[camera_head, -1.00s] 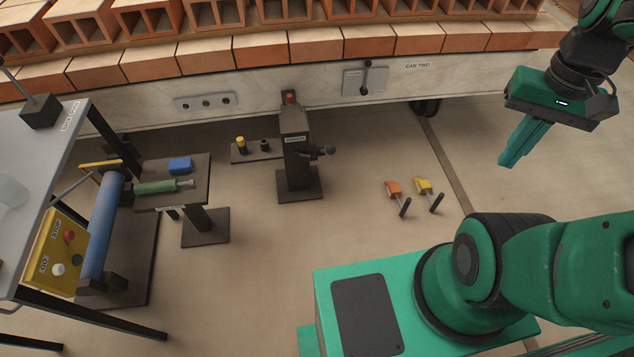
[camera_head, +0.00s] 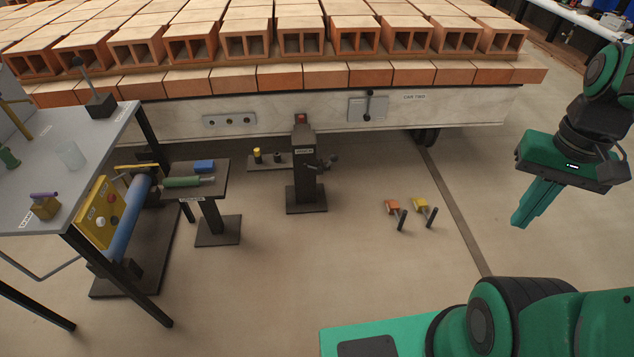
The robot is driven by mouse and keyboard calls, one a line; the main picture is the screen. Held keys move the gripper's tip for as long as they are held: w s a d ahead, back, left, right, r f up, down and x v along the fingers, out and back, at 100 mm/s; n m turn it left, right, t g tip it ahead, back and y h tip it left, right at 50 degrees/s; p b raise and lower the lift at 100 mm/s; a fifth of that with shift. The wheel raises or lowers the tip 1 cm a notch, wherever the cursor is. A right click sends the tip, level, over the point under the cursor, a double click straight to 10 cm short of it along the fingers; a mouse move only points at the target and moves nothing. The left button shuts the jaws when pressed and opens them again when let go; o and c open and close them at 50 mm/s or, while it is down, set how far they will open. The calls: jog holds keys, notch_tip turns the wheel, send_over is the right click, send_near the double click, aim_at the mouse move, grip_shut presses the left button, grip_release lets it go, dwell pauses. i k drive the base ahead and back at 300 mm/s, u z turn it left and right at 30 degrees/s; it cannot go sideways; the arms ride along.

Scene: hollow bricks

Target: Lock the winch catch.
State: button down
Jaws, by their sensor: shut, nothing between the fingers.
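The dark winch post (camera_head: 304,180) stands on a square base in front of the brick car, with a small label that I cannot read for certain. A dark crank-like part (camera_head: 322,164) sticks out on its right side. A small red part (camera_head: 300,118) is at its top, against the car's side. I cannot tell which part is the catch or how it is set. My green gripper (camera_head: 519,224) is at the right, well apart from the post. Its fingers are shut, point down and hold nothing.
The car's pale side (camera_head: 440,110) carries a lever plate (camera_head: 368,108) and rows of hollow bricks. A grey table (camera_head: 95,128), a blue roller (camera_head: 128,218) and a small stand (camera_head: 200,180) are at left.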

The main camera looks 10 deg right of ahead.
aim_at(304, 165)
jog(key=u, duration=0.5)
jog(key=i, duration=1.5)
jog(key=z, duration=0.05)
